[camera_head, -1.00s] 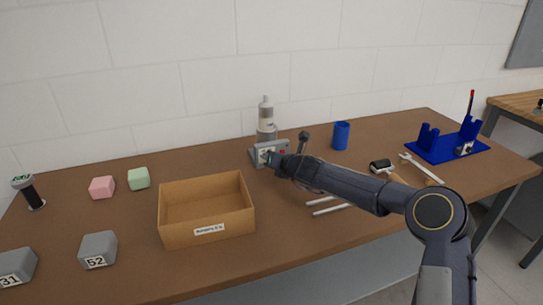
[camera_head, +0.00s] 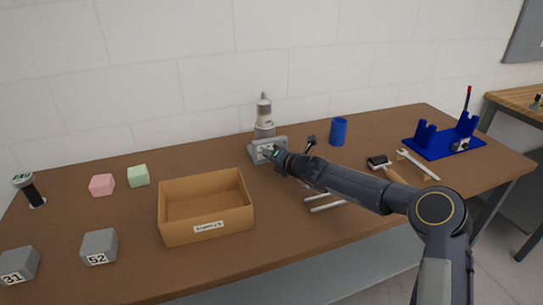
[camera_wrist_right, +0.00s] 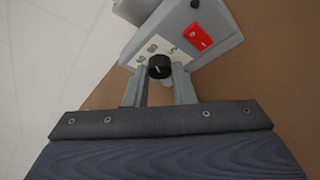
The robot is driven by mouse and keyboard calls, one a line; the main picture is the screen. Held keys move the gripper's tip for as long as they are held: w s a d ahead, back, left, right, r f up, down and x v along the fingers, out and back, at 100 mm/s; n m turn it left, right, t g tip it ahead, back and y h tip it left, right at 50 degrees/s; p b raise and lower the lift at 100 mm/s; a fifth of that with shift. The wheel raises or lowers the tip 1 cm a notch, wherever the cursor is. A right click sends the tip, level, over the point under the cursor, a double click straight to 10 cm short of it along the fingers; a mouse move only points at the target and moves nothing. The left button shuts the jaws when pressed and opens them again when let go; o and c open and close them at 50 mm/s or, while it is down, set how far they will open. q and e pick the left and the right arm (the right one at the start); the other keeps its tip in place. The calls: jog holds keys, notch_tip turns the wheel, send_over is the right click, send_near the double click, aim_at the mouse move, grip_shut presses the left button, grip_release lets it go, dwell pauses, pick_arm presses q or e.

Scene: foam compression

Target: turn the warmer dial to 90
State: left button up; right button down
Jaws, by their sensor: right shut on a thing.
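The warmer (camera_head: 282,143) is a grey box with a sloped front at the back middle of the table, with a grey-and-white bottle (camera_head: 264,112) standing at it. My right gripper (camera_wrist_right: 159,78) reaches the warmer's front and is shut on the dial, one finger on each side. In the head view my right gripper (camera_head: 275,157) covers much of the warmer's face. The dial's exact setting is too small to read. My left gripper is not in view.
An open cardboard box (camera_head: 206,228) stands left of the warmer. Pink (camera_head: 102,185) and green (camera_head: 138,175) cubes and grey numbered blocks (camera_head: 99,247) lie further left. A blue cup (camera_head: 339,131), wrench (camera_head: 418,164), brush-like tool (camera_head: 382,165) and blue rack (camera_head: 443,143) are right.

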jog(key=c, duration=1.2)
grip_release()
jog(key=shift+s+d+b, duration=0.2)
jog(key=shift+s+b, duration=0.05)
jog(key=shift+b, duration=0.1)
jog(key=b+v, duration=0.3)
jog(key=v, duration=0.3)
jog(key=shift+s+d, duration=0.15)
jog(key=shift+s+d+r, duration=0.2)
jog(key=shift+s, duration=0.15)
